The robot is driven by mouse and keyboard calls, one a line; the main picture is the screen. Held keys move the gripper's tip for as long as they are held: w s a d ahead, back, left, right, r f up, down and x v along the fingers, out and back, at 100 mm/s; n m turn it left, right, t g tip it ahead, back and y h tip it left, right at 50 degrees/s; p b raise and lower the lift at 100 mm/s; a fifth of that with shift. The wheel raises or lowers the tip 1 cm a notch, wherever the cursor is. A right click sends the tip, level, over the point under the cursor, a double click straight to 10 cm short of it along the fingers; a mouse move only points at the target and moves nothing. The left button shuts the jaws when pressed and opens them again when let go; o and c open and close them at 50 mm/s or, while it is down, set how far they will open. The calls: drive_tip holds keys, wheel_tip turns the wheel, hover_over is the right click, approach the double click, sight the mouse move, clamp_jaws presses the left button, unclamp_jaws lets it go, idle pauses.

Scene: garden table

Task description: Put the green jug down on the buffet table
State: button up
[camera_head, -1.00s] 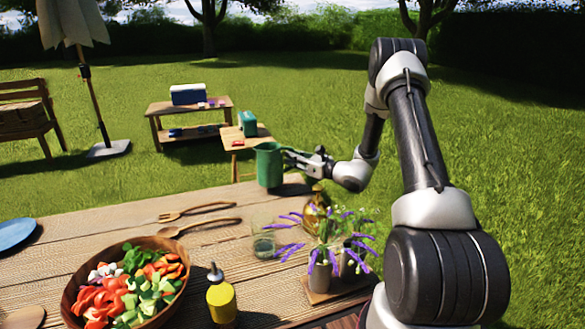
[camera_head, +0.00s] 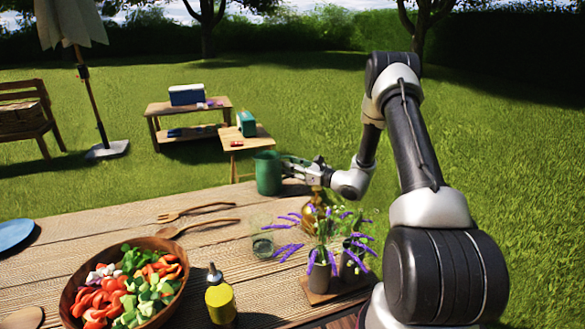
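The green jug (camera_head: 268,174) is upright at the far edge of the large wooden table (camera_head: 130,222) in front of me, which holds the food. My gripper (camera_head: 287,168) is at the jug's right side, where the handle is, and appears shut on it. The fingertips are small and partly hidden by the jug. The jug's base looks at or very close to the tabletop; I cannot tell whether it touches.
A glass (camera_head: 262,240), flower vases (camera_head: 335,268), an amber vessel (camera_head: 314,213) and wooden servers (camera_head: 198,218) stand or lie nearer. A salad bowl (camera_head: 72,312) and yellow bottle (camera_head: 220,298) are in front. Small tables (camera_head: 250,142) stand beyond on grass.

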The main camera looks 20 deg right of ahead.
drive_tip(key=v, duration=1.1)
drive_tip(key=s+a+r+n+g, duration=0.6)
drive_tip(key=s+a+r+n, duration=0.15)
drive_tip(key=s, duration=0.25)
drive_tip(key=s+a+r+n+g, duration=0.6)
drive_tip(key=s+r+n+g, duration=0.15)
drive_tip(key=s+n, duration=0.2)
drive_tip(key=s+d+r+n+t+h, duration=0.1)
drive_tip(key=s+d+r+n+h, duration=0.3)
drive_tip(key=s, duration=0.4)
drive_tip(key=s+d+r+n+t+h, duration=0.2)
drive_tip(key=s+d+r+n+h, duration=0.3)
drive_tip(key=s+d+n+h, duration=0.1)
drive_tip(key=s+d+n, duration=0.1)
drive_tip(key=s, duration=0.1)
drive_tip(key=shift+s+n+h, duration=0.3)
drive_tip(key=shift+n, duration=0.1)
